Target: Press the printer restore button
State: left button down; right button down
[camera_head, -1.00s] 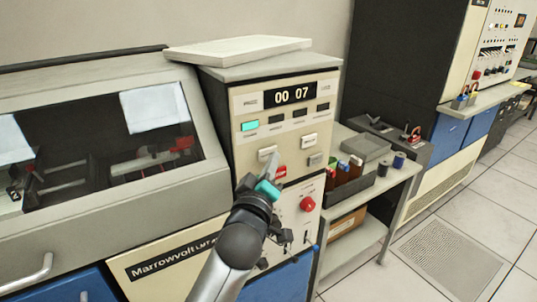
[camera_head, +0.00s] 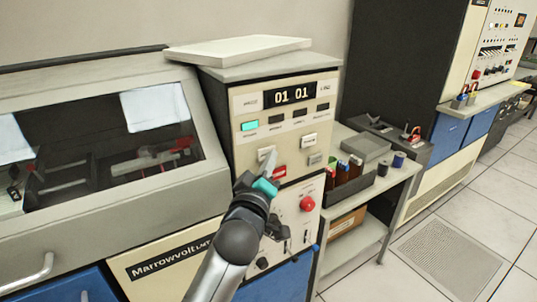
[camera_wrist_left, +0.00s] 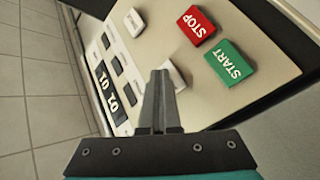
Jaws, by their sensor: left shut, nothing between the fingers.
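The printer's cream control panel (camera_head: 244,168) carries the buttons. A white button (camera_head: 264,153) sits at its left, above the red STOP button (camera_head: 280,172). My left gripper (camera_head: 270,160) is shut and empty, with its fingertips at this white button. In the left wrist view the fingertips (camera_wrist_left: 160,73) partly cover the white button (camera_wrist_left: 176,74), so its label is hidden; I cannot tell whether they touch it. The red STOP button (camera_wrist_left: 196,25) and the green START button (camera_wrist_left: 229,63) lie beside it. Another white button (camera_head: 309,140) is at the right. My right gripper is not in view.
A red knob (camera_head: 307,203) sits lower on the cabinet. The windowed printer housing (camera_head: 110,208) is at left; a side table (camera_head: 398,172) with bins is at right.

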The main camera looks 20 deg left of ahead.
pick_arm(q)
jog(key=shift+s, duration=0.1)
jog(key=shift+s+d, duration=0.45)
jog(key=shift+d, duration=0.15)
jog(key=shift+s+d, duration=0.8)
jog(key=shift+d, duration=0.2)
jog(key=shift+s+d, duration=0.75)
jog(key=shift+d, duration=0.25)
